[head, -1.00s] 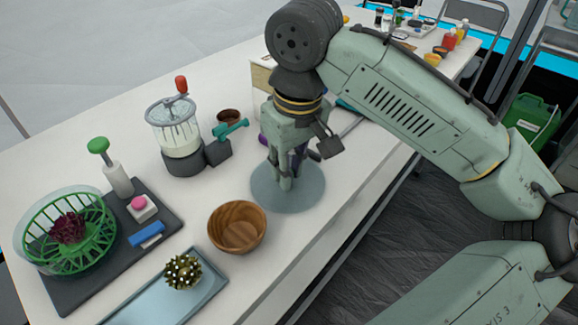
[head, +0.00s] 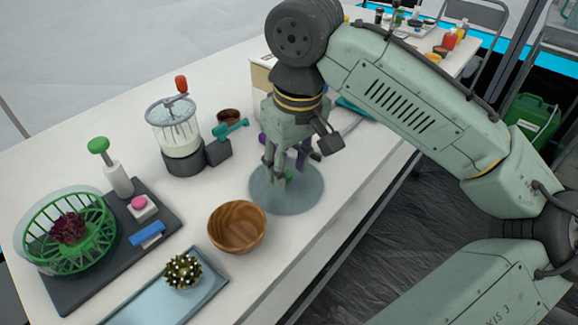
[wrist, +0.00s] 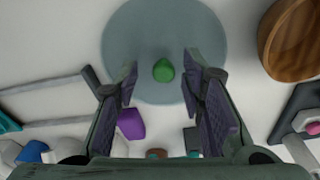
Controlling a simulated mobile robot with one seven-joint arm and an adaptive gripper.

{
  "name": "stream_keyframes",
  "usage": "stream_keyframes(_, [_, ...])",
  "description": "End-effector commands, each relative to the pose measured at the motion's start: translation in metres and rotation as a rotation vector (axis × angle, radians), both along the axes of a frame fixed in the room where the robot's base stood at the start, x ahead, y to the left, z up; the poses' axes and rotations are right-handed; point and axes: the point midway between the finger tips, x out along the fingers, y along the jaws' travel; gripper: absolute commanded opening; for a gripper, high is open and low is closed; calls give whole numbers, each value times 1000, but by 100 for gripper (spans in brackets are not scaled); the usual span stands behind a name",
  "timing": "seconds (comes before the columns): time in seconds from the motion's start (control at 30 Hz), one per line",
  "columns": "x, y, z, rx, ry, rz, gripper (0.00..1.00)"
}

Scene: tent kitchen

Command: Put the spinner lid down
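The spinner lid (head: 308,195) is a round, translucent blue-grey disc with a small green knob. It appears to lie flat on the white table, to the right of the wooden bowl; it also shows in the wrist view (wrist: 205,35). My gripper (head: 290,168) is directly above the lid. Its fingers are spread apart, one on each side of the green knob (wrist: 163,70), with visible gaps in the wrist view (wrist: 160,77). The spinner's green basket (head: 95,248) stands in a clear bowl at the left, with a dark red leafy thing inside.
A wooden bowl (head: 237,243) is close to the lid's left edge. A blue tray (head: 205,290) with a spiky ornament is at the front. A dark board (head: 165,218) carries the spinner and small items. The table's front edge is near the lid.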

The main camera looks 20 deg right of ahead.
Motion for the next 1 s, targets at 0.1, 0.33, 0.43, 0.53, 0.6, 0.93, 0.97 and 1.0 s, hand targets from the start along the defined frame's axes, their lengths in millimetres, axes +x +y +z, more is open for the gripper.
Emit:
stream_keyframes(0.1, [-1,0,21,0,-3,1,36])
stream_keyframes(0.33, [-7,-3,72,-1,-4,1,36])
stream_keyframes(0.43, [-10,-4,91,-2,-2,-2,36])
stream_keyframes(0.53, [-11,-5,104,-2,-2,-1,36])
stream_keyframes(0.6, [-12,-5,110,-1,-2,-2,36])
stream_keyframes(0.93, [-13,-5,115,0,-1,0,36])
stream_keyframes(0.97, [-13,-5,115,0,-1,0,36])
stream_keyframes(1.0, [-13,-5,115,0,-1,0,36])
